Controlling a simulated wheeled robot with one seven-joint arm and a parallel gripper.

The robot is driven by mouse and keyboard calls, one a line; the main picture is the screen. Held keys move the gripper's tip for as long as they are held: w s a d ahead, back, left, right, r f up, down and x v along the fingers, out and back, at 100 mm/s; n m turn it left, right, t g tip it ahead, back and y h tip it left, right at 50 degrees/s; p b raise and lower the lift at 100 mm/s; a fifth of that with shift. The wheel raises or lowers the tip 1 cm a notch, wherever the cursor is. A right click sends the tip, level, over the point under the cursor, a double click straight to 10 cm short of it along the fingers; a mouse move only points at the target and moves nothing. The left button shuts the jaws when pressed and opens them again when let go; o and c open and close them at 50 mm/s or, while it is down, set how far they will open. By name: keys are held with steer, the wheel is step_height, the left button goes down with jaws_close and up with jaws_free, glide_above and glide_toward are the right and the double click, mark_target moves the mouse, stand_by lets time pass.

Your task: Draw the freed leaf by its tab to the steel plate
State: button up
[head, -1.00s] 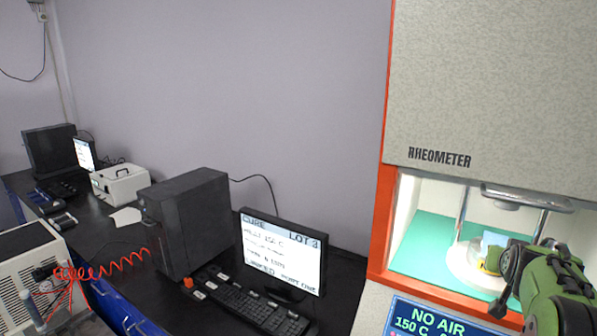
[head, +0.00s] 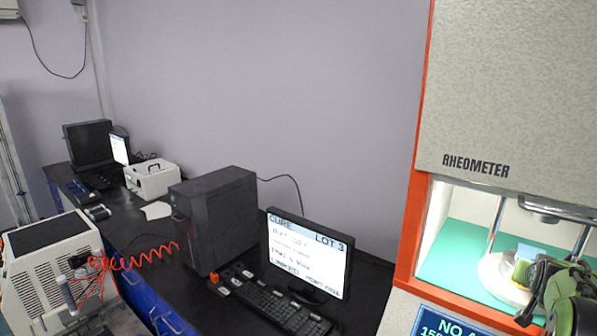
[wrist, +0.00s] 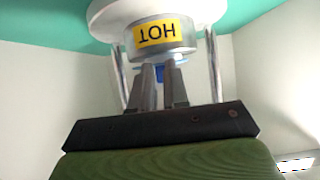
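My gripper (wrist: 160,70) reaches into the rheometer's lit chamber, with its two fingers close together and a narrow gap between them. A small blue piece (wrist: 160,73), perhaps the leaf's tab, shows between the fingertips. I cannot tell whether the fingers press on it. Just past them is a round metal die (wrist: 185,44) with a yellow HOT label, upside down in the wrist view. In the head view a pale blue leaf (head: 530,251) shows above the yellow label, partly hidden by my green arm. I cannot pick out the steel plate.
The rheometer's orange frame (head: 419,200) and chrome posts (head: 497,222) stand close around my arm. A screen (head: 308,255), keyboard (head: 275,303) and dark computer case (head: 218,215) stand on the black bench to the left. A red coiled hose (head: 145,255) runs to a pale unit (head: 45,265).

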jaws_close()
steer(key=shift+r, duration=0.1)
steer(key=shift+r, duration=0.4)
steer(key=s+a+r+b, duration=0.1)
steer(key=s+a+b, duration=1)
steer(key=s+a, duration=0.2)
steer(key=shift+s, duration=1.2)
stand_by(1.0)
